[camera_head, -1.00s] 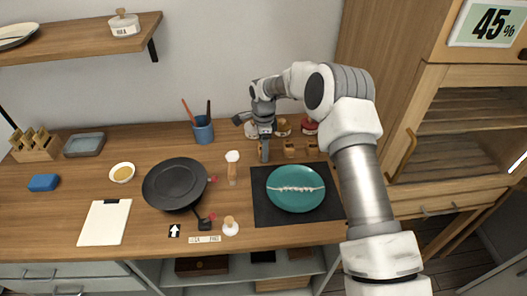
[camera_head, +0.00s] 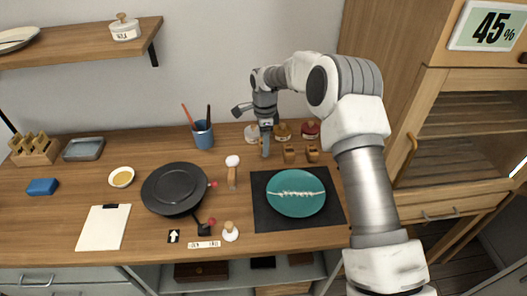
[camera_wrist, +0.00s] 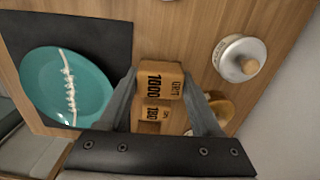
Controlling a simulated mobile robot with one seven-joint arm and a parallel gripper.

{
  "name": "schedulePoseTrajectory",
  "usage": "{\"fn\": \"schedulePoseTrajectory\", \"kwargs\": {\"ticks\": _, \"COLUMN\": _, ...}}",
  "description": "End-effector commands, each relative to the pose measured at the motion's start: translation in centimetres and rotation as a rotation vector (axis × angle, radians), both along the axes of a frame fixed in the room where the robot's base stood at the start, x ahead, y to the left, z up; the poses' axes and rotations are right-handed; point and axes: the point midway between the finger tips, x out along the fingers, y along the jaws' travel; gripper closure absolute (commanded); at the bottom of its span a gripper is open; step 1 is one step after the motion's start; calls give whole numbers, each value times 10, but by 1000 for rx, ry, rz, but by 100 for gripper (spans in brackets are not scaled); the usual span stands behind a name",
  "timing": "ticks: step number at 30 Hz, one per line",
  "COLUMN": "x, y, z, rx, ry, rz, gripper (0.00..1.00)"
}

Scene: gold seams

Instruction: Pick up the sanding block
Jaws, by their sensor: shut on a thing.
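My gripper (camera_head: 266,148) is at the back of the counter. Its two fingers (camera_wrist: 160,85) are shut on a small tan sanding block (camera_wrist: 158,78) marked 1000 in the wrist view. In the head view the fingers mostly hide this block. It looks slightly raised, but I cannot tell whether it is clear of the counter. A second sanding block (camera_wrist: 152,114) shows just below it in the wrist view. In the head view two more blocks stand to the right of my gripper, one nearer (camera_head: 289,155) and one farther (camera_head: 312,154).
Lidded jars stand behind the blocks, one white (camera_wrist: 238,58). A teal plate with a pale seam (camera_head: 296,193) lies on a dark mat (camera_head: 265,216) in front. A blue cup (camera_head: 203,135), a brush-like tool (camera_head: 232,175) and a black pan (camera_head: 174,188) are to the left.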

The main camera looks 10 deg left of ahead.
Motion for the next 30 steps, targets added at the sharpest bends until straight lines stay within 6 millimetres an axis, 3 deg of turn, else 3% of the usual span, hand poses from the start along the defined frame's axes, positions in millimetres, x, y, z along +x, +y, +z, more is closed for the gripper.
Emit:
{"fn": "schedulePoseTrajectory", "kwargs": {"ticks": 1, "x": -2, "y": -15, "z": 4, "rx": -5, "ry": 1, "rz": -8, "gripper": 89}}
{"fn": "schedulePoseTrajectory", "kwargs": {"ticks": 9, "x": -13, "y": -68, "z": 37, "rx": -4, "ry": 0, "rz": -8, "gripper": 89}}
{"fn": "schedulePoseTrajectory", "kwargs": {"ticks": 15, "x": -19, "y": -96, "z": 54, "rx": -5, "ry": 2, "rz": -7, "gripper": 89}}
{"fn": "schedulePoseTrajectory", "kwargs": {"ticks": 21, "x": -22, "y": -109, "z": 62, "rx": -4, "ry": 2, "rz": -5, "gripper": 89}}
{"fn": "schedulePoseTrajectory", "kwargs": {"ticks": 30, "x": -23, "y": -111, "z": 63, "rx": -3, "ry": 3, "rz": -4, "gripper": 89}}
